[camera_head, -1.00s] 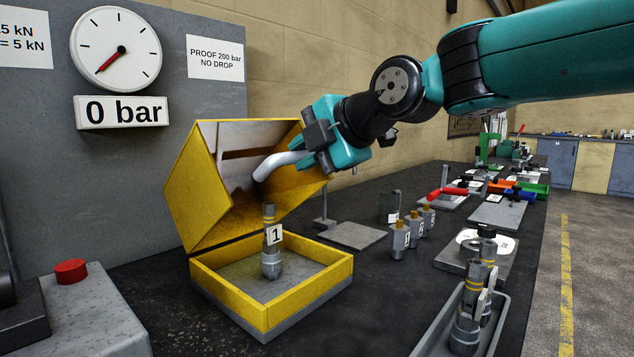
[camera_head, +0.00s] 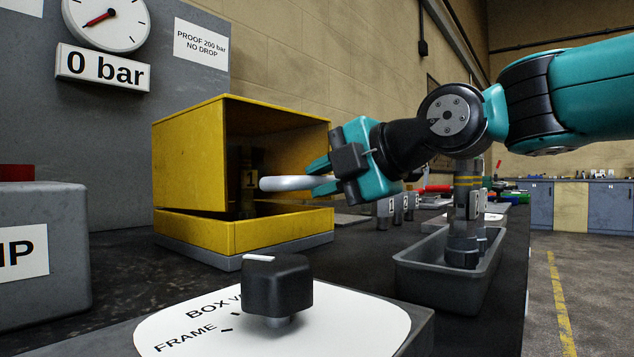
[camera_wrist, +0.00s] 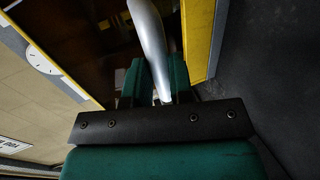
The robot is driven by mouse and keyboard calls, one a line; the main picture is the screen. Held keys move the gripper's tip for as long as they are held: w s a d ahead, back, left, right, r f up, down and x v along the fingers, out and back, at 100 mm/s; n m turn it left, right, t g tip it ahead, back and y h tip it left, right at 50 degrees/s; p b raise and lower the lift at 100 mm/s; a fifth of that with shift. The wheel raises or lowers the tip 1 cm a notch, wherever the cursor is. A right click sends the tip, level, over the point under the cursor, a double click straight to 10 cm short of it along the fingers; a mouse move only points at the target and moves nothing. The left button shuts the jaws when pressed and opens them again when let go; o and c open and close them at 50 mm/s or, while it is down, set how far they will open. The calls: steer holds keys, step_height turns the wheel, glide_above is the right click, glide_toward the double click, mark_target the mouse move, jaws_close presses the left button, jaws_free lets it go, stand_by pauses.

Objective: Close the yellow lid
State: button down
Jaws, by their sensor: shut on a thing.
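The yellow lid (camera_head: 190,150) is a box-shaped hood over the low yellow base (camera_head: 255,235). It is nearly lowered, still slightly tilted, with a dark wedge of gap above the base. Its front looks dark, and a fitting labelled 1 (camera_head: 250,180) shows dimly inside. A pale curved handle (camera_head: 285,183) sticks out from the lid's front. My teal gripper (camera_head: 322,176) is shut on this handle at its outer end. In the wrist view the handle (camera_wrist: 148,35) runs from between the fingers (camera_wrist: 158,85) toward the dark lid front, beside a yellow edge.
A black knob (camera_head: 277,285) on a white dial plate stands in the foreground. A grey tray (camera_head: 450,275) with metal fittings lies to the right. A grey block (camera_head: 40,250) is at left. The gauge panel (camera_head: 130,170) stands behind. Small numbered parts (camera_head: 395,208) sit behind my gripper.

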steer(key=shift+d+f+b, duration=0.1)
steer(key=shift+f+b, duration=0.7)
steer(key=shift+f, duration=0.75)
steer(key=c, duration=1)
jaws_free()
steer(key=shift+s+r, duration=0.1)
steer(key=shift+r, duration=0.05)
step_height(320, 180, up, 20)
steer(key=p, duration=0.8)
steer(key=shift+r+p, duration=0.1)
steer(key=shift+p, duration=0.2)
steer(key=shift+r, duration=0.1)
